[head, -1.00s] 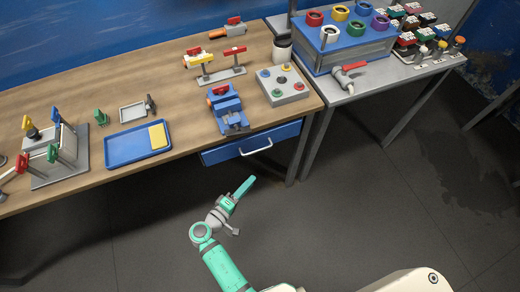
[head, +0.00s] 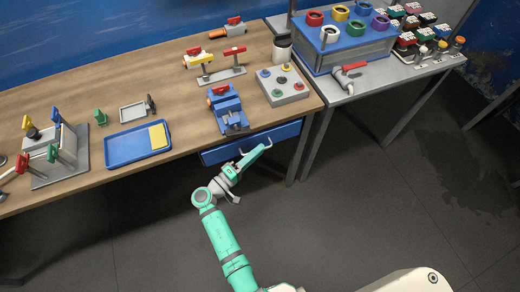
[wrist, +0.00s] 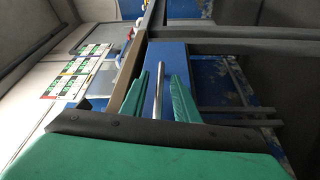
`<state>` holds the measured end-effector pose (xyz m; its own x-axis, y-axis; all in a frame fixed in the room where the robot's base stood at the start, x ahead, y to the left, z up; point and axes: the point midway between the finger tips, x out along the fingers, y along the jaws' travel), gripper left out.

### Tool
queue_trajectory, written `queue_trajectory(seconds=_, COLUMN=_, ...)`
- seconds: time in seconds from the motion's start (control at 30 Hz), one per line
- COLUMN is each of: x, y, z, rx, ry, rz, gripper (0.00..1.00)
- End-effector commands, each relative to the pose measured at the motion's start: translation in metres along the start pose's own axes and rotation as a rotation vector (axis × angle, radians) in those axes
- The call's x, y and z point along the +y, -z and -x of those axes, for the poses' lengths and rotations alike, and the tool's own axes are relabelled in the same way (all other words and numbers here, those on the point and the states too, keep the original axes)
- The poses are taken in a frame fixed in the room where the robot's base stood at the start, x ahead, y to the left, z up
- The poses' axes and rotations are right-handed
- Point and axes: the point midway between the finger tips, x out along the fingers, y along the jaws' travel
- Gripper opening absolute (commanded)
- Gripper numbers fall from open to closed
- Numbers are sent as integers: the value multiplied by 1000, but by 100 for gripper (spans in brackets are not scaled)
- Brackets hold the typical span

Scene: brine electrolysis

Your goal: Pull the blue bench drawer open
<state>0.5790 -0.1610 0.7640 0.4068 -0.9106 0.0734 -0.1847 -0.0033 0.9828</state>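The blue bench drawer (head: 222,154) sits under the wooden bench's front edge near its right end and looks shut. Its pale bar handle (head: 269,141) is partly hidden behind my gripper in the head view. My teal gripper (head: 264,150) is at the handle, in front of the drawer. In the wrist view the two teal fingers (wrist: 162,98) are apart, with the pale handle bar (wrist: 158,90) showing between them and the blue drawer front (wrist: 168,54) beyond. I cannot tell whether either finger touches the bar.
The wooden bench (head: 100,185) holds a blue tray (head: 120,158), a blue vise-like device (head: 228,108) and a grey button box (head: 290,92). A metal table (head: 385,75) with legs stands at the right. The floor before the drawer is clear except for my arm.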

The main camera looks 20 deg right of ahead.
Motion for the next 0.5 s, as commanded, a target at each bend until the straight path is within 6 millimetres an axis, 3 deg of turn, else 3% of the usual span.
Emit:
queue_trajectory(seconds=0.2, x=0, y=0, z=-17, rx=0, ry=0, rz=1, gripper=28)
queue_trajectory(seconds=0.5, x=0, y=0, z=-18, rx=1, ry=1, rz=0, gripper=28)
